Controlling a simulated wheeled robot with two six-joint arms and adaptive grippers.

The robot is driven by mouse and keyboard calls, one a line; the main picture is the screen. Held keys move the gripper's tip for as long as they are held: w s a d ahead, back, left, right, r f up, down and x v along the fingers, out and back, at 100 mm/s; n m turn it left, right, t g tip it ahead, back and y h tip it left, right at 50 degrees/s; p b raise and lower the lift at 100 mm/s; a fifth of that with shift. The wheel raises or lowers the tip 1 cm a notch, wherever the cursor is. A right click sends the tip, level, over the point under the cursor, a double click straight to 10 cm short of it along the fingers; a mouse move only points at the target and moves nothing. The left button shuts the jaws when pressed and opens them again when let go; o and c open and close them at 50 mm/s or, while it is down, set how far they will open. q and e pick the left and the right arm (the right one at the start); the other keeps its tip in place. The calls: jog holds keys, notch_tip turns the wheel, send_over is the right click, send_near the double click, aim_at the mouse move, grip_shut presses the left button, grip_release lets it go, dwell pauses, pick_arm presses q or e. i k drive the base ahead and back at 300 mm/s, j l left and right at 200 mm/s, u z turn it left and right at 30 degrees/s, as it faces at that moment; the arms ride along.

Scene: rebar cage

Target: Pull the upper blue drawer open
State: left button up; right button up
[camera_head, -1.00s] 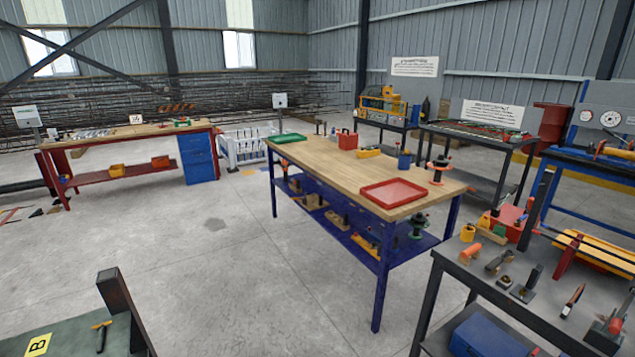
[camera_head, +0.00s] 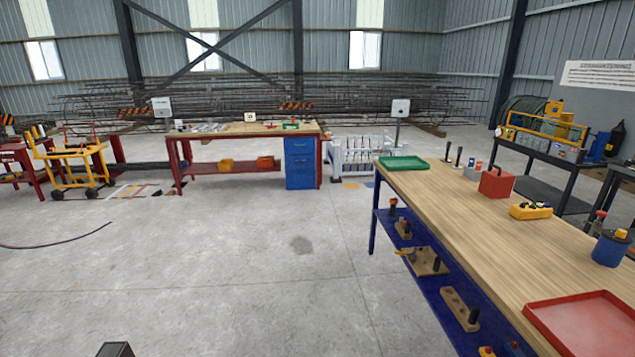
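The upper blue drawer (camera_head: 299,147) is the top front of a blue drawer unit (camera_head: 300,182) under the right end of a red-framed workbench (camera_head: 215,135). It stands across the floor, well away from me. Its front looks flush with the unit, and a small handle shows faintly.
A long wooden-topped table with blue legs (camera_head: 450,195) runs along the right, with a red tray (camera_head: 588,325) at its near end. A yellow cart (camera_head: 72,165) stands at the left. Open concrete floor (camera_head: 240,265) lies between me and the drawer unit.

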aim_at(299, 143)
jog(key=i+l+u, duration=0.1)
jog(key=i+u, duration=0.25)
jog(key=i, duration=6.35)
jog(key=i+j+u, duration=0.1)
jog(key=i+u, duration=0.15)
jog(key=i, duration=0.9)
jog(key=i+l+u, duration=0.2)
jog(key=i, duration=0.9)
jog(key=i+j, duration=0.05)
jog(key=j, duration=0.05)
